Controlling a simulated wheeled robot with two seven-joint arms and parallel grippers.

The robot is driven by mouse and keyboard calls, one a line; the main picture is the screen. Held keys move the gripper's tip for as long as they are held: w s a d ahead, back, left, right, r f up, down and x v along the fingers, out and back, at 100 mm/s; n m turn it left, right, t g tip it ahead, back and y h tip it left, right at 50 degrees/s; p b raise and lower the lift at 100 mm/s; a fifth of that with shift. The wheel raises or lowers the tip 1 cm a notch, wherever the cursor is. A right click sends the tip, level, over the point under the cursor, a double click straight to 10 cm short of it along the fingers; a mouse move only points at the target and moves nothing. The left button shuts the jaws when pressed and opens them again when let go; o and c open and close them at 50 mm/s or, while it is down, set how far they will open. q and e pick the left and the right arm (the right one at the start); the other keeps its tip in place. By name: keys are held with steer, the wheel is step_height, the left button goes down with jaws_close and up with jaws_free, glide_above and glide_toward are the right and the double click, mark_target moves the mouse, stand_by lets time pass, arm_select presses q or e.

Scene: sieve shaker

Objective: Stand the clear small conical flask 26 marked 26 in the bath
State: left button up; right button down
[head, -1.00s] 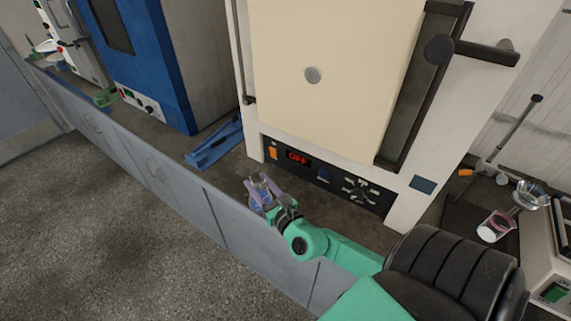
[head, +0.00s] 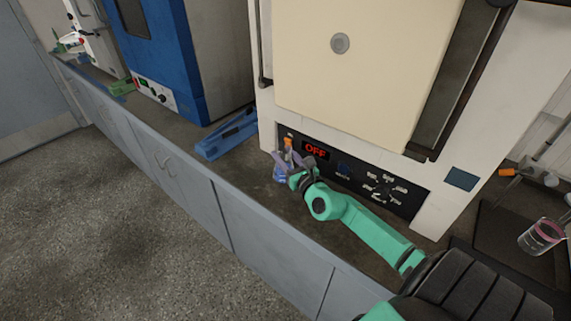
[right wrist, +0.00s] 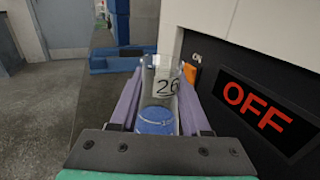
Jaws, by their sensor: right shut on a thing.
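The clear small conical flask 26 (right wrist: 162,87) shows a "26" label and blue contents in the right wrist view. It is between the two purple fingers of my right gripper (right wrist: 160,105), which is shut on it. In the head view the flask (head: 281,173) and my right gripper (head: 290,166) are over the counter, close in front of the furnace's control panel. I cannot tell whether the flask's base touches the counter. I see no bath that I can identify. My left gripper is not in view.
A cream furnace (head: 360,50) with a lit OFF display (head: 315,151) stands right beside my right gripper. A blue stand (head: 227,134) lies on the counter to the left, before a blue oven (head: 165,60). A beaker with pink liquid (head: 541,236) stands at the right. The counter between has free room.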

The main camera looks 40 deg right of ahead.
steer(key=shift+f, duration=0.25)
steer(key=shift+f, duration=0.15)
steer(key=shift+c, duration=1.8)
jaws_free()
